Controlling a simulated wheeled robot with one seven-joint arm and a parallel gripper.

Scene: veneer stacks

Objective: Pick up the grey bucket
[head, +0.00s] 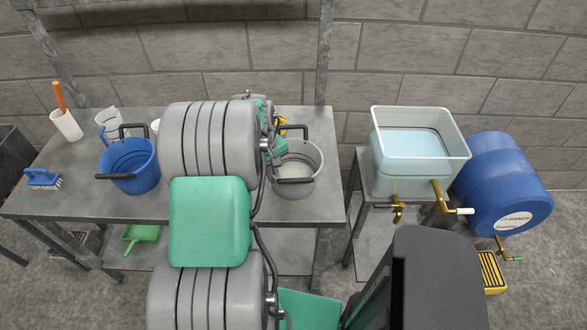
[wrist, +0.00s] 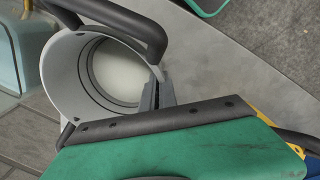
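The grey bucket (head: 312,187) stands upright on the grey metal table, just right of my arm in the head view. It has a pale interior with dark rings and black handle parts. In the wrist view the bucket (wrist: 62,92) fills the upper left, with a thick dark handle bar (wrist: 130,22) crossing above it. My gripper's fingers (wrist: 157,95) are close together at the bucket's rim. Whether they clamp the rim or only sit beside it cannot be made out. In the head view my arm hides most of the gripper at the bucket's left rim.
A blue bucket (head: 145,178), a blue brush (head: 43,178) and a white holder (head: 66,125) are on the table (head: 75,200) at left. A clear tub (head: 420,175) on a stand and a blue barrel (head: 505,200) are at right. A block wall is behind.

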